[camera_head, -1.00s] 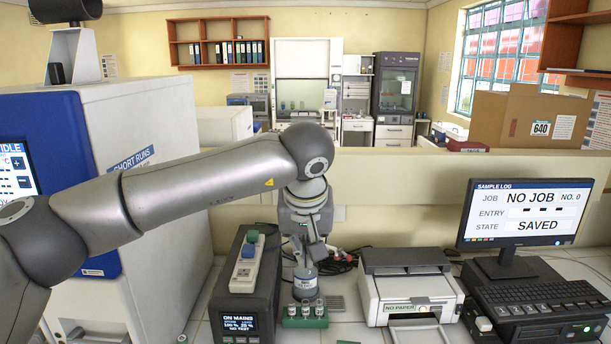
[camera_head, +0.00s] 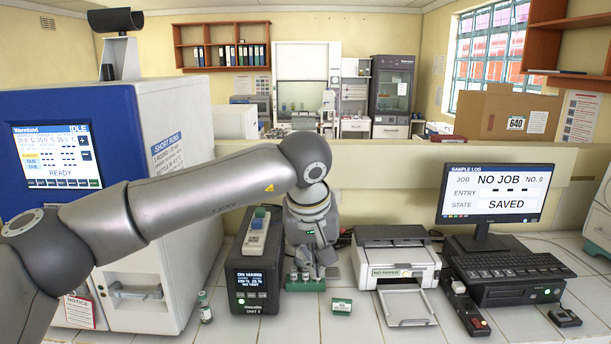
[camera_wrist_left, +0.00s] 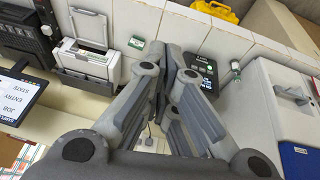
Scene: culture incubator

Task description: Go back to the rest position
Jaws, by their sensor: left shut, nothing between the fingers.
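My left arm reaches across the head view from the left, and its gripper (camera_head: 318,268) points down over the bench. It is shut with nothing between the fingers, close to a small green rack (camera_head: 306,286) that holds several small vials. The gripper partly covers the space behind the rack; I cannot tell whether it touches the rack. In the left wrist view the gripper's fingers (camera_wrist_left: 180,62) are together and empty. My right gripper is not in view.
A dark power unit (camera_head: 252,285) stands left of the gripper and a printer (camera_head: 394,262) right of it. A lone vial (camera_head: 205,308) and a small green box (camera_head: 341,307) are on the bench. A blue-and-white incubator (camera_head: 150,180) fills the left; a monitor (camera_head: 496,195) stands right.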

